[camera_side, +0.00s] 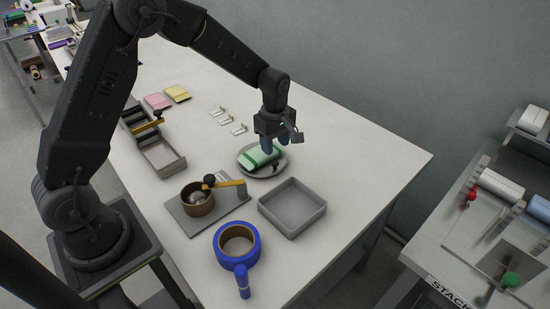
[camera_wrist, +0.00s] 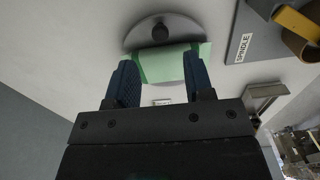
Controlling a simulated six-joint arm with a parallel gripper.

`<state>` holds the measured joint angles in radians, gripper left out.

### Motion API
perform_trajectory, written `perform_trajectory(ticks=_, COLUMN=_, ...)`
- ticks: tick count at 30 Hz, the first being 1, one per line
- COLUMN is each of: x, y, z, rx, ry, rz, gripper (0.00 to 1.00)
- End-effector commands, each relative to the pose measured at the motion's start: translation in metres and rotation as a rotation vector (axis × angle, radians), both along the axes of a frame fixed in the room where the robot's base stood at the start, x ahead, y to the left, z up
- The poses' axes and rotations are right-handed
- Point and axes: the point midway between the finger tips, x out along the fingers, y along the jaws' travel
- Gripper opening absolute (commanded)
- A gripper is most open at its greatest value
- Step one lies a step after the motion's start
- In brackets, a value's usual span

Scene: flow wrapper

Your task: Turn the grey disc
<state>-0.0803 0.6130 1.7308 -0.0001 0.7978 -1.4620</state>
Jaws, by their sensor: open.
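The grey disc (camera_side: 264,173) lies flat on the white table below my gripper. Part of the disc is hidden under the packet.
A grey tray (camera_side: 292,224) stands just in front of the disc. A spindle plate (camera_side: 228,208) with a brown ring (camera_side: 198,207) and yellow arm is at left. Blue tape (camera_side: 222,262), small white pieces (camera_side: 239,129) and a divided box (camera_side: 177,168) are on the table. The table's right side is clear.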

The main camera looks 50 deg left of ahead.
Motion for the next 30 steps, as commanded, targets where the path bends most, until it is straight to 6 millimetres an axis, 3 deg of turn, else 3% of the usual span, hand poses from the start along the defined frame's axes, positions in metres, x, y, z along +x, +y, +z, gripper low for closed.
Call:
perform_trajectory(ticks=3, x=-0.001, y=0.000, z=-0.024, rx=0.000, ry=0.004, rz=-0.001, gripper=0.48)
perform_trajectory(ticks=9, x=0.000, y=0.000, z=-0.049, rx=0.000, ry=0.002, rz=-0.001, gripper=0.48)
perform_trajectory(ticks=22, x=0.000, y=0.000, z=-0.058, rx=0.000, ry=0.000, rz=-0.001, gripper=0.48)
perform_trajectory(ticks=30, x=0.000, y=0.000, z=-0.058, rx=0.000, ry=0.000, rz=-0.001, gripper=0.22)
